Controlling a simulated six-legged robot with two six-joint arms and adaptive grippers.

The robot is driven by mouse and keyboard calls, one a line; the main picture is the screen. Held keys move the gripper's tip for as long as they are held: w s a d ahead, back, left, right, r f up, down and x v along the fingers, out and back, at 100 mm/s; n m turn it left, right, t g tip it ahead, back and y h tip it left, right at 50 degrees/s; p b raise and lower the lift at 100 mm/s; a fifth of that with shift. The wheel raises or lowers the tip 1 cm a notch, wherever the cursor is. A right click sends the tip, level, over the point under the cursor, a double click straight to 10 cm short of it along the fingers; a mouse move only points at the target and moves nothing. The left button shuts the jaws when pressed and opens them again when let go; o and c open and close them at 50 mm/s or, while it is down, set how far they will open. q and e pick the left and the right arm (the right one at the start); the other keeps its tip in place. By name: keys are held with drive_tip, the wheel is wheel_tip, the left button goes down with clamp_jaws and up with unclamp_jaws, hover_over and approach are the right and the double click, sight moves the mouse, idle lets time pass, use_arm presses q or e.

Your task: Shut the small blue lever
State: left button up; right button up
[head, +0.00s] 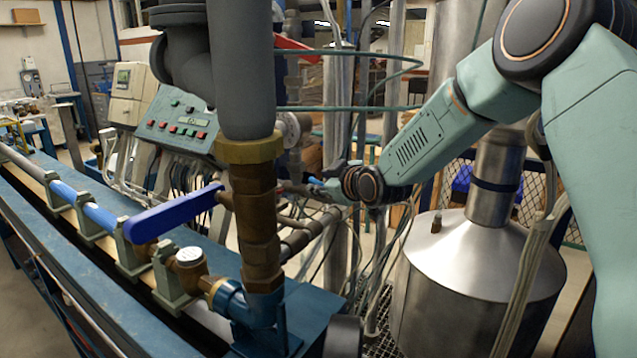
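A large blue lever (172,213) sits on the brown vertical valve pipe (255,215) and points left. A small bright blue piece (315,182) shows just right of this pipe, beside the end of my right arm; it may be the small blue lever. My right gripper (328,188) reaches in from the right at this height, close to the blue piece. Its fingers are small and partly lost among the pipes, so I cannot tell whether they are open or touch it. My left gripper is not in view.
A thick grey pipe (240,70) stands in the middle and blocks part of the view. A blue bench (110,300) with a pipe run lies left. A green control panel (175,120) stands behind. A steel tank (470,260) stands right. Thin hoses hang near my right arm.

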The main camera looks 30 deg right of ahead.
sight(318, 183)
drive_tip(key=x, duration=0.2)
drive_tip(key=shift+w+a+f, duration=0.1)
drive_tip(key=shift+w+f, duration=0.05)
drive_tip(key=shift+w, duration=0.05)
drive_tip(key=shift+w+f, duration=0.3)
drive_tip(key=shift+w, duration=0.1)
drive_tip(key=shift+s+r, duration=0.3)
drive_tip(key=shift+s, duration=0.05)
drive_tip(key=shift+c, duration=0.5)
drive_tip(key=shift+w+f, duration=0.15)
drive_tip(key=shift+w, duration=0.2)
drive_tip(key=c, duration=0.3)
drive_tip(key=shift+c, duration=0.8)
clamp_jaws()
